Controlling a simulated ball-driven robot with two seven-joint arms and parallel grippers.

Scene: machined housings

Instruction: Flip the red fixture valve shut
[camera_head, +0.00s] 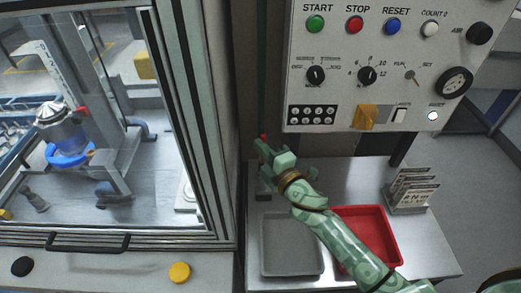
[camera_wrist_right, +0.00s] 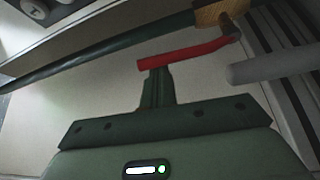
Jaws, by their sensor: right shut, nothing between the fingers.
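The red valve lever (camera_wrist_right: 183,53) lies across the right wrist view, sloping gently, its right end near a brass-coloured valve body (camera_wrist_right: 218,12) on a dark green pipe (camera_wrist_right: 110,47). In the head view only a small red tip of the lever (camera_head: 263,136) shows, just past my right gripper (camera_head: 264,148). My right gripper is shut and empty. Its fingertips (camera_wrist_right: 157,74) sit right at the lever's left part in the wrist view; I cannot tell whether they touch. My left gripper is not in view.
A control panel (camera_head: 340,35) with buttons and knobs hangs above right. Below, a table holds a grey tray (camera_head: 291,270), a red tray (camera_head: 385,225) and a card rack (camera_head: 411,192). A glazed machine door (camera_head: 218,175) stands at left. A grey rod (camera_wrist_right: 270,66) is near the lever.

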